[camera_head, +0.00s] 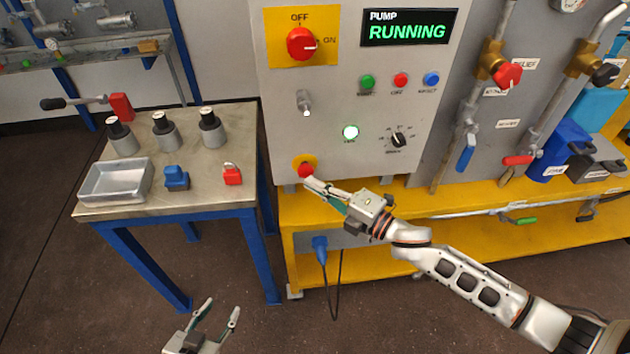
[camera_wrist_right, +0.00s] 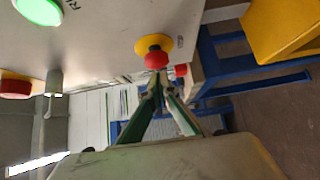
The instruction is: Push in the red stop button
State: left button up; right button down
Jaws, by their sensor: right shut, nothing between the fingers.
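The red stop button (camera_head: 305,170) sits on a yellow round base low on the grey control panel (camera_head: 345,95). It also shows in the right wrist view (camera_wrist_right: 156,59), just past my fingertips. My right gripper (camera_head: 308,182) is shut and empty, its tips right at the button's lower edge; I cannot tell whether they touch it. The display (camera_head: 408,31) reads PUMP RUNNING. My left gripper (camera_head: 221,307) is open and empty, low over the floor at the bottom of the head view.
A red rotary OFF/ON switch (camera_head: 301,43), small green, red and blue buttons, a lit green lamp (camera_head: 350,132) and a black selector (camera_head: 398,140) share the panel. Valves and pipes are right.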

jog(key=shift+w, duration=0.5)
